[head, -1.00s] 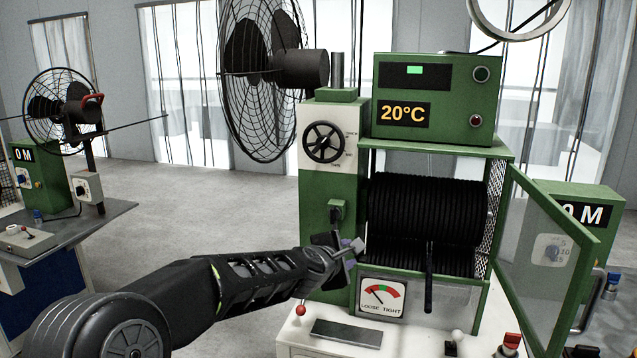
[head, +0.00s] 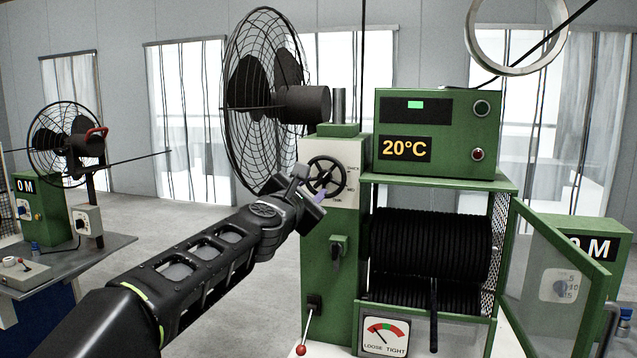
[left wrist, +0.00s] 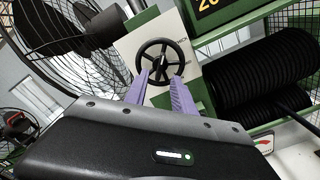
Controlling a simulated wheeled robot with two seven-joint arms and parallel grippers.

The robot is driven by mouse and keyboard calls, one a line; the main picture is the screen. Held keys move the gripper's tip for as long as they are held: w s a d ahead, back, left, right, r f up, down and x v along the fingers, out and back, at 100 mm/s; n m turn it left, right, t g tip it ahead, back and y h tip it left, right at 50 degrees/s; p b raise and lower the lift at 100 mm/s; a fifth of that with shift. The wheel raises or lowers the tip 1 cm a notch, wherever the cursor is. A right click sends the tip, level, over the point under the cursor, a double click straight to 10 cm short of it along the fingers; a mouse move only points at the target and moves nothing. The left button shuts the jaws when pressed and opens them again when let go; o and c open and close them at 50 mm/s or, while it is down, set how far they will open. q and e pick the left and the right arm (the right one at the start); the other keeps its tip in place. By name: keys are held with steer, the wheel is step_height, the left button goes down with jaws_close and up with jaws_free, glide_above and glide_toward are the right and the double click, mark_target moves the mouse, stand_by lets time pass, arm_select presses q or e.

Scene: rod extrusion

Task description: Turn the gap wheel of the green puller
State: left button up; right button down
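The gap wheel is a black spoked handwheel (head: 326,176) on the pale upper panel of the green puller (head: 322,246). In the left wrist view the wheel (left wrist: 164,62) is in front of my left gripper. My left gripper (head: 311,188) is raised to the wheel's height, at its lower left in the head view. Its two purple fingers (left wrist: 162,82) are apart, with the tips overlapping the wheel's lower rim in the left wrist view. I cannot tell whether they touch it. Nothing shows gripped between them. My right gripper is not in view.
A large fan (head: 264,95) stands just left of the wheel. A temperature box (head: 436,137) sits to the right, above black rollers (head: 425,247). A mesh door (head: 548,275) hangs open at the right. A red-knobbed lever (head: 301,350) stands below.

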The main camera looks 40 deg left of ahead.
mark_target(320, 182)
arm_select(q)
steer(key=p+x, duration=0.1)
steer(key=x, duration=0.4)
steer(key=shift+w+a, duration=0.15)
steer(key=shift+w, duration=0.1)
jaws_close()
stand_by(0.4)
